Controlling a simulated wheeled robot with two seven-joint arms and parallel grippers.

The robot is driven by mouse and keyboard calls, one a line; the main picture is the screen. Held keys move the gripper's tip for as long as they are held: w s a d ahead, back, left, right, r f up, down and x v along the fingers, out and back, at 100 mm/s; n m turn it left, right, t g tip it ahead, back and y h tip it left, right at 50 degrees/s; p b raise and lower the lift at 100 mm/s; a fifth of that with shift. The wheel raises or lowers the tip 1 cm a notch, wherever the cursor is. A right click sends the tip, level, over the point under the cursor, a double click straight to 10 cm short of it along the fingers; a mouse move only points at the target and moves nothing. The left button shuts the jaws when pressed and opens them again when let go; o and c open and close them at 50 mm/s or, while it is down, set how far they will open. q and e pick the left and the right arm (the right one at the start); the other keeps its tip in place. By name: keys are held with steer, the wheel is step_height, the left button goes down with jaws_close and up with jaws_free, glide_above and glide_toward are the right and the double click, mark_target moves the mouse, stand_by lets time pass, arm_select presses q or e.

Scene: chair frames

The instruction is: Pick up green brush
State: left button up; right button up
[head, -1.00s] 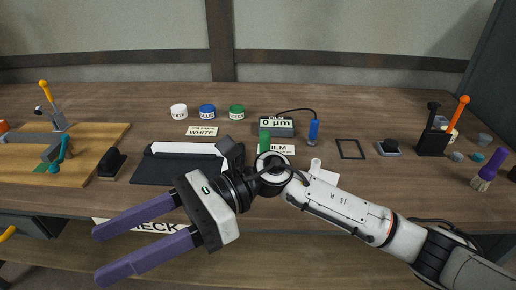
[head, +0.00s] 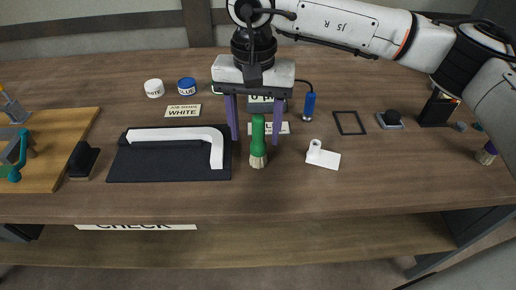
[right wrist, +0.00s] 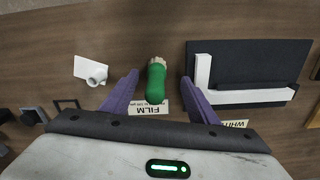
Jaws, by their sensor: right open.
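The green brush (head: 258,140) stands on the table with its pale bristles down, in front of a white FILM label (head: 283,128). My right gripper (head: 256,138) comes from above with its two purple fingers open, one on each side of the brush's handle in the head view. In the right wrist view the green brush (right wrist: 156,80) shows between and a little beyond the purple fingers (right wrist: 160,88), with gaps on both sides. I cannot tell that either finger touches it. My left gripper is not in view.
A black mat (head: 165,170) with a white L-shaped piece (head: 180,135) lies left of the brush. A white bracket (head: 322,156) lies to its right, with a blue-handled probe (head: 308,106) behind. The table front is clear.

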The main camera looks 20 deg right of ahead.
mark_target(259, 149)
steer(key=f, duration=0.4)
steer(key=f+p, duration=0.1)
steer(key=f, duration=0.1)
steer(key=shift+d+f, duration=0.1)
steer(key=shift+d, duration=0.25)
steer(key=shift+c, duration=0.4)
steer(key=c, duration=1)
